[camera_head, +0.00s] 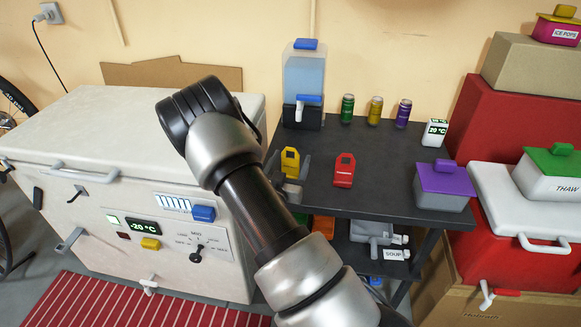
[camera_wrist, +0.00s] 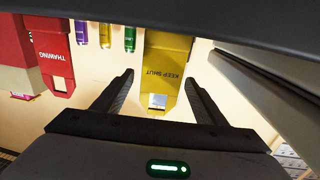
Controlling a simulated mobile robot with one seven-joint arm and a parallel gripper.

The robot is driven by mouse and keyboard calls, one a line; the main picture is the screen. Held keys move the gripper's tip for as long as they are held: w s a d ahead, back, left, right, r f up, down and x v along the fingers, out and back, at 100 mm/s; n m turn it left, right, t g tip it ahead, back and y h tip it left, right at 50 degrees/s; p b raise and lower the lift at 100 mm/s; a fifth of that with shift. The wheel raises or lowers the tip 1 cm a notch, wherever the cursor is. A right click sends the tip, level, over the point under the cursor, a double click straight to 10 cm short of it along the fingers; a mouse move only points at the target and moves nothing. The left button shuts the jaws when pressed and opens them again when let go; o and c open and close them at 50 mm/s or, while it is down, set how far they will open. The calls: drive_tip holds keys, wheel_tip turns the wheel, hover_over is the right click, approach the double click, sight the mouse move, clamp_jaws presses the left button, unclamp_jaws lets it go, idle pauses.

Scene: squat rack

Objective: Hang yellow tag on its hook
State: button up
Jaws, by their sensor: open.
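The yellow tag (camera_head: 290,158) is at the left side of the dark table. In the wrist view the yellow tag (camera_wrist: 168,62) reads "KEEP SHUT" and has a rectangular hole near its narrow end. My gripper (camera_head: 289,176) is open, with its fingers on either side of the tag. In the wrist view my gripper (camera_wrist: 160,84) has the tag's narrow end between its fingers, with gaps on both sides. A small dark hook-like fitting (camera_head: 77,192) is on the white chest freezer's front; I cannot tell whether it is the tag's hook.
A red tag (camera_head: 344,171), marked "THAWING" in the wrist view, is to the right on the dark table (camera_head: 385,150). Several cans, a water dispenser (camera_head: 304,80) and a purple-lidded tub (camera_head: 443,187) are also there. The chest freezer (camera_head: 100,130) is at left, with a protruding handle.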

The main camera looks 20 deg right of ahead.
drive_tip(key=c, duration=1.2)
drive_tip(key=shift+o, duration=0.2)
drive_tip(key=shift+r+p, duration=0.3)
drive_tip(key=shift+r, duration=0.45)
drive_tip(key=shift+r+p, duration=2.5)
drive_tip(key=shift+r, duration=1.9)
drive_tip(key=shift+a, duration=0.1)
drive_tip(key=w+a+r+n+t+y, duration=0.1)
drive_tip(key=a+r+n+t+y, duration=0.3)
drive_tip(key=a+r+n+y, duration=0.7)
drive_tip(key=a+r+m+p, duration=0.1)
drive_tip(key=a+r+p, duration=0.1)
drive_tip(key=r+p, duration=0.5)
drive_tip(key=a+r+m+p, duration=0.2)
drive_tip(key=a+r+p, duration=0.1)
drive_tip(key=r+p, duration=0.5)
drive_tip(key=shift+a+r+y, duration=0.3)
drive_tip(key=shift+a+r, duration=0.05)
